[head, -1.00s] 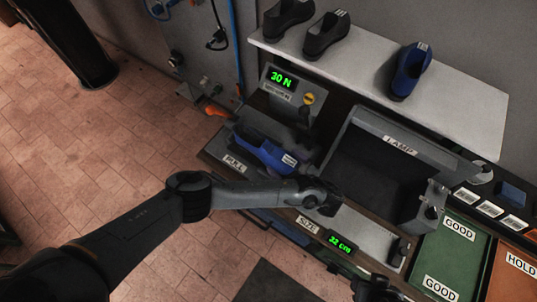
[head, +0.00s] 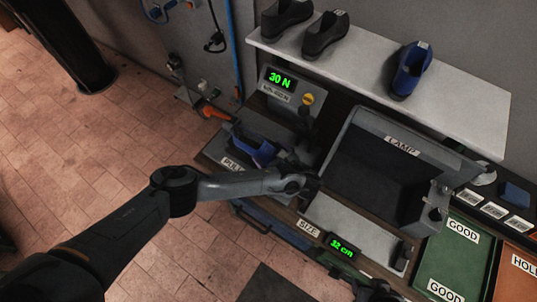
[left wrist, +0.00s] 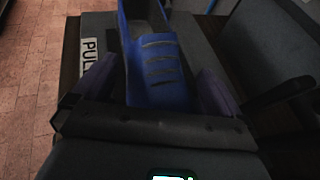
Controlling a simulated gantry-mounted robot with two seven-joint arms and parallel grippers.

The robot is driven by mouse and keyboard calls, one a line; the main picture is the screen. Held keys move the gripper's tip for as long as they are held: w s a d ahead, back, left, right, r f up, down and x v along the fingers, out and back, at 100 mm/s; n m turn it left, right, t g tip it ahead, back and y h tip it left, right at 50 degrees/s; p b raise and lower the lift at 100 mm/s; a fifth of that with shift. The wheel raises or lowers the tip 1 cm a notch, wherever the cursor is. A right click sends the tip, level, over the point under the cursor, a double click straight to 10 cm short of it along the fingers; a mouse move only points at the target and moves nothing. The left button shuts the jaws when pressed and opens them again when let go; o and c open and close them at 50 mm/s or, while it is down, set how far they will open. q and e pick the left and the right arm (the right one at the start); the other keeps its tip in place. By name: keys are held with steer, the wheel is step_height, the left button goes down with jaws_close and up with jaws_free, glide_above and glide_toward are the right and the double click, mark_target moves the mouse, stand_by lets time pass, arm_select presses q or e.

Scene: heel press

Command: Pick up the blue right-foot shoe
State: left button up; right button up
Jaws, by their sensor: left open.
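A blue shoe (head: 262,152) lies on the PULL station at the left of the bench, partly hidden behind my left arm. My left gripper (head: 306,180) is just right of and in front of it. In the left wrist view the blue shoe (left wrist: 158,62), with slots across its top, lies between the two open fingers of my left gripper (left wrist: 158,88), with gaps on both sides. Another blue shoe (head: 411,72) stands on the shelf. I cannot tell which foot either is for. A dark part at the bottom edge may be my right gripper (head: 372,291); its jaws are unclear.
A white shelf (head: 460,110) at the back also holds two dark shoes (head: 325,36). The LAMP box (head: 385,165) stands right of the station, the SIZE plate (head: 350,228) in front of it. Green GOOD (head: 450,262) and orange HOLD trays are at right.

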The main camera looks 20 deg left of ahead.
arm_select(q)
steer(key=c, duration=1.2)
steer(key=shift+r, duration=0.15)
